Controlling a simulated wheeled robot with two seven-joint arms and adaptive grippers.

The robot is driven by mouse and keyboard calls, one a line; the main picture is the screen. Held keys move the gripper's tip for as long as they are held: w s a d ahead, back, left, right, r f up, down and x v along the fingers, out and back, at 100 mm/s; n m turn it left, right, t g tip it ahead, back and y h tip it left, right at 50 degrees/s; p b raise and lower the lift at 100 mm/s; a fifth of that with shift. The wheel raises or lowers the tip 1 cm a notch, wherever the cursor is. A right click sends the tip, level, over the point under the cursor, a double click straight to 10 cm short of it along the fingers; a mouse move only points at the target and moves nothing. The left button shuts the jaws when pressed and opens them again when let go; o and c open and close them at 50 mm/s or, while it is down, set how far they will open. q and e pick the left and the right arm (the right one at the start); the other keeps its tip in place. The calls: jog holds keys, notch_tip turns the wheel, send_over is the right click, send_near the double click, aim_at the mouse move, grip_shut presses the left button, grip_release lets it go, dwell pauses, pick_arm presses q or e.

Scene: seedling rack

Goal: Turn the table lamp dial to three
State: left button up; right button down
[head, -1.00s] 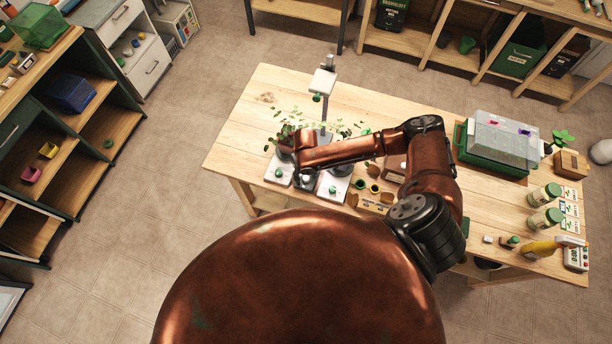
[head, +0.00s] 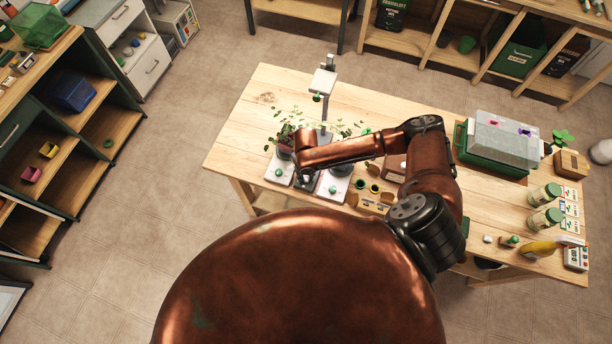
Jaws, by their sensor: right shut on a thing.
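The table lamp (head: 323,82) stands on the wooden table, with a white head on a grey post and leafy plants around it. My right arm reaches across the table from the right. My right gripper (head: 306,182) points down at the white plates in front of the lamp. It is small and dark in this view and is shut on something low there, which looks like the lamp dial. The dial itself is hidden by the gripper and wrist, so its setting cannot be read. My left gripper is not in view.
White plates with green knobs (head: 279,172) lie close beside the gripper, with potted plants (head: 285,145) behind. A green tray with a clear cover (head: 500,135), jars (head: 545,194) and a yellow tool (head: 541,248) stand at right. The table's left end is clear.

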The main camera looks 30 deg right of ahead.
aim_at(306, 177)
jog(key=shift+r+m+p, duration=0.15)
jog(key=shift+m+p, duration=1)
jog(key=shift+m, duration=0.15)
jog(key=shift+w+m+p, duration=0.1)
jog(key=shift+m+p, duration=0.9)
jog(key=shift+m, duration=0.5)
jog(key=c, duration=1.7)
grip_release()
jog(key=shift+o, duration=0.2)
notch_tip(306, 177, up, 12)
jog(key=shift+f, duration=0.2)
